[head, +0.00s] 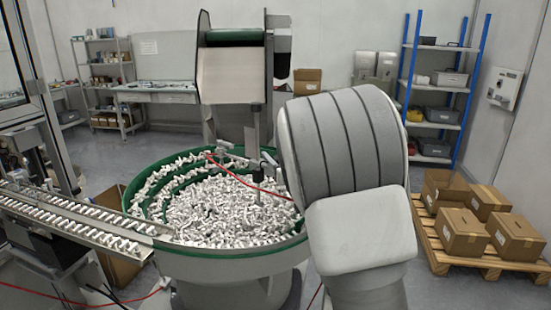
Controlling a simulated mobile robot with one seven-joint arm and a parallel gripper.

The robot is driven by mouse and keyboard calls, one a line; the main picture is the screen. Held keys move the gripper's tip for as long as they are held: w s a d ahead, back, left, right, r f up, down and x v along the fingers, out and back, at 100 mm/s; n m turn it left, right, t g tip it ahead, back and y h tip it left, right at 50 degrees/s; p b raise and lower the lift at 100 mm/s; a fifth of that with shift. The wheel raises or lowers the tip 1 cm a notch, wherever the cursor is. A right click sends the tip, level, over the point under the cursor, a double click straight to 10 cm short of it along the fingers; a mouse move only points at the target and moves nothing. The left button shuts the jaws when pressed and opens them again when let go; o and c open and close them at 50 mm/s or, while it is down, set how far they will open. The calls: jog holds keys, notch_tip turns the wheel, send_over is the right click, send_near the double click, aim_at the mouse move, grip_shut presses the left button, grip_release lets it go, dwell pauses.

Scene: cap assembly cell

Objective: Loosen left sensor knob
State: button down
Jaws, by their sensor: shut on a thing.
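The green-rimmed feeder bowl (222,264) is full of small white and grey caps (235,205). Small metal sensor fittings (224,147) with a red cable (250,185) sit over its far rim. They are too small to tell the left sensor knob apart. My grey arm links (350,190) fill the middle right and cover the bowl's right side. My gripper does not show; the arm may hide it.
A metal chute track (85,225) runs left from the bowl. A hopper (232,75) stands above and behind it. Boxes on a pallet (475,262) stand right, before a blue shelf (438,85). A workbench (155,93) stands at the back.

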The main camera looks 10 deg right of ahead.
jog(key=shift+c, duration=1.9)
grip_release()
jog(key=shift+s, duration=0.1)
jog(key=b+v, duration=0.1)
jog(key=v, duration=1.6)
jog(key=shift+s, duration=0.1)
jog(key=shift+r, duration=0.1)
jog(key=s+a+f+m+g+h+p, duration=0.1)
jog(key=s+g, duration=0.5)
jog(key=s, duration=0.6)
jog(key=s+a+f+m+g+h+p, duration=0.1)
jog(key=s+g, duration=0.5)
jog(key=s, duration=0.6)
jog(key=shift+s+a+m+h+p, duration=0.35)
jog(key=shift+a+h, duration=0.35)
jog(key=shift+h, duration=0.3)
